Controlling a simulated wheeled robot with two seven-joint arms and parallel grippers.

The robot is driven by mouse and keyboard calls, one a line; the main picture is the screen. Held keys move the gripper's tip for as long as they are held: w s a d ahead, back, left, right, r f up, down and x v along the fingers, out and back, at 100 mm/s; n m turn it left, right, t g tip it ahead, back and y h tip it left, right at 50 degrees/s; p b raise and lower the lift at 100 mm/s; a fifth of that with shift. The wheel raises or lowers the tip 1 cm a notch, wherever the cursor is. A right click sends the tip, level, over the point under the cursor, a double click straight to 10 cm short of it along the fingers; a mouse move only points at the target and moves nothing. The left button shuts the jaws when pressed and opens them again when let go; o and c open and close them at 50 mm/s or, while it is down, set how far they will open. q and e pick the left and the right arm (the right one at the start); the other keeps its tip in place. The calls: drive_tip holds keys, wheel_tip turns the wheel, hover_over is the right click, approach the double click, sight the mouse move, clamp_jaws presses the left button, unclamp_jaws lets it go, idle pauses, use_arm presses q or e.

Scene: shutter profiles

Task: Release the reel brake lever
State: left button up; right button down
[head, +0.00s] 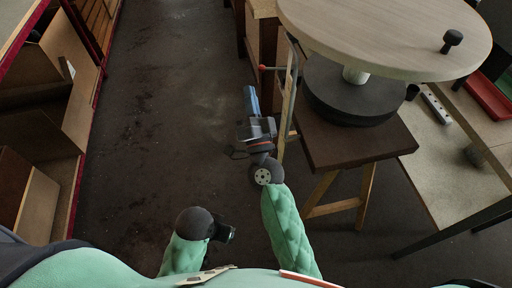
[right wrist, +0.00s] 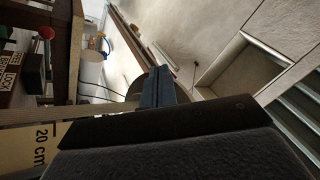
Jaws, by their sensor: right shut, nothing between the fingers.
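The reel brake lever shows in the head view as a red knob (head: 262,68) on a thin rod, beside the frame left of the reel. The reel has a large pale disc (head: 375,28) above a dark round drum (head: 345,95). My right gripper (head: 250,90) is shut and empty, its blue-grey fingers a little below and left of the knob, apart from it. In the right wrist view the shut fingers (right wrist: 158,88) point away, and a red knob (right wrist: 45,32) is at upper left by a partly cut-off label (right wrist: 10,68). My left gripper (head: 223,233) is low, its fingers hard to make out.
A dark-topped wooden stand (head: 350,145) bears the reel. A pale upright frame (head: 288,100) stands close right of my right gripper. Red-edged shelving (head: 78,165) lines the left. The dark floor (head: 170,100) between is clear. A red tray (head: 490,95) lies at right.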

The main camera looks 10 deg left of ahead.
drive_tip(key=s+d+f+n+g+y+p, duration=0.2)
drive_tip(key=s+f+n+g+p, duration=0.2)
drive_tip(key=s+f+n+g, duration=0.3)
wheel_tip(320, 180, down, 5)
drive_tip(key=n+g, duration=0.2)
drive_tip(key=g, duration=0.2)
drive_tip(key=shift+s+n+g+y, duration=0.3)
drive_tip(key=shift+s+y, duration=0.1)
